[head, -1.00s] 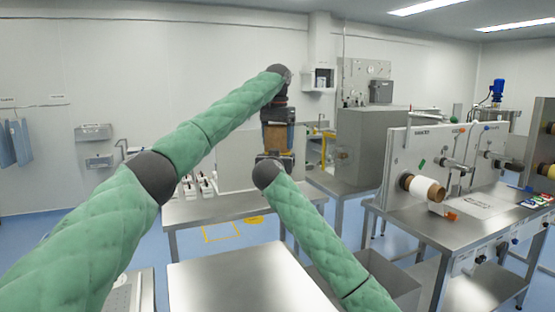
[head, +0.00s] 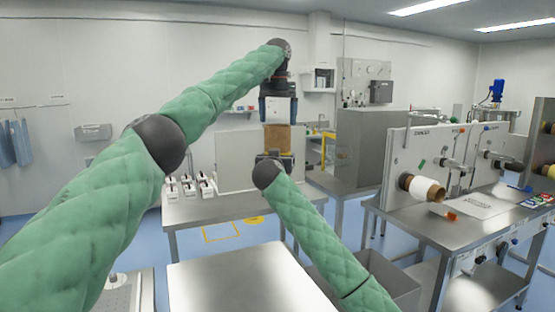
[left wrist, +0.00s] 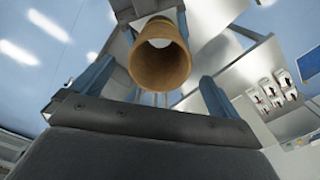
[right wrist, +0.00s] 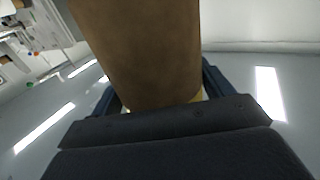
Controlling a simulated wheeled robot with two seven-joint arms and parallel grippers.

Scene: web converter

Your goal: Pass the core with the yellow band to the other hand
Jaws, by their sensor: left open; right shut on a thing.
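The brown cardboard core (head: 277,138) stands upright in the head view. My right gripper (head: 274,158) is shut on the core near that lower end. My left gripper (head: 278,110) is open and points down, above the core and apart from it. In the left wrist view the core (left wrist: 160,62) shows its open round end between the two blue fingers, a little beyond them.
A steel table (head: 240,283) with a bare top is in front. Behind it is another table (head: 215,208) with several white items (head: 188,188). At right a machine bench (head: 450,215) carries a white roll on a brown core (head: 425,188). A grey bin (head: 385,285) stands below.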

